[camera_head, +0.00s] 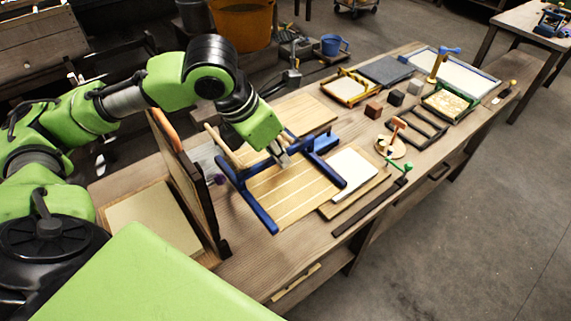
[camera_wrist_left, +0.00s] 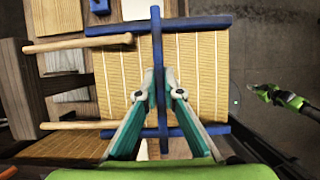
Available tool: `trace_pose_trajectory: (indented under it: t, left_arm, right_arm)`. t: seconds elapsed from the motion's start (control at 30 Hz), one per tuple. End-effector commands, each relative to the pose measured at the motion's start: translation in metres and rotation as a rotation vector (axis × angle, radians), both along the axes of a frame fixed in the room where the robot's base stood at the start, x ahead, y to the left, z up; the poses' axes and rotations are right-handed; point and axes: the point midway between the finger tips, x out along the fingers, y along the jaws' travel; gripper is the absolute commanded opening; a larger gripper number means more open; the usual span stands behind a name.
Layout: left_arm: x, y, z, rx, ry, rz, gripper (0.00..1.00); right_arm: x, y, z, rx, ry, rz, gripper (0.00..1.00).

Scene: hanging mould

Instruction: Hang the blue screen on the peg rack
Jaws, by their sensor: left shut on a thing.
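The blue screen (camera_head: 262,206), a blue frame with slatted tan matting, is held above the bench. My left gripper (camera_head: 281,157) is shut on its blue middle bar, also seen in the left wrist view (camera_wrist_left: 157,70). The peg rack (camera_head: 183,178) is a dark upright board left of the screen. One pale wooden peg (camera_head: 222,146) shows in the head view; two pegs (camera_wrist_left: 80,43) reach over the screen's left part in the wrist view. Whether they touch it is unclear. My right gripper (camera_wrist_left: 268,92) shows small at the wrist view's right; its jaws are unclear.
The bench (camera_head: 245,262) holds a white panel (camera_head: 354,167) right of the screen, small blocks (camera_head: 395,98), a green-framed tray (camera_head: 447,101) and a yellow-framed screen (camera_head: 349,87) farther back. A pale framed panel (camera_head: 150,222) lies left of the rack.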

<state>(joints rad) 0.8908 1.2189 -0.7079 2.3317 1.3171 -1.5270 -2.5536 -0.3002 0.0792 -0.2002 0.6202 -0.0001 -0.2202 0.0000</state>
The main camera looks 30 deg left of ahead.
Motion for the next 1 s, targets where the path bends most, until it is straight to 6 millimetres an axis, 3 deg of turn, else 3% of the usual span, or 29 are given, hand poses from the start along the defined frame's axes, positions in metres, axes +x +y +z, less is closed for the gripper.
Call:
trace_pose_trajectory:
  t: [0.43,1.0]
  left_arm:
    - [0.014,0.034,-0.001,0.0,-0.003,0.003,0.0]
    - [0.031,0.076,0.002,-0.001,0.001,0.003,0.0]
  right_arm:
    - [0.0,0.001,-0.024,0.001,0.0,-0.001,0.0]
    - [0.0,0.001,-0.004,0.001,0.0,-0.001,0.0]
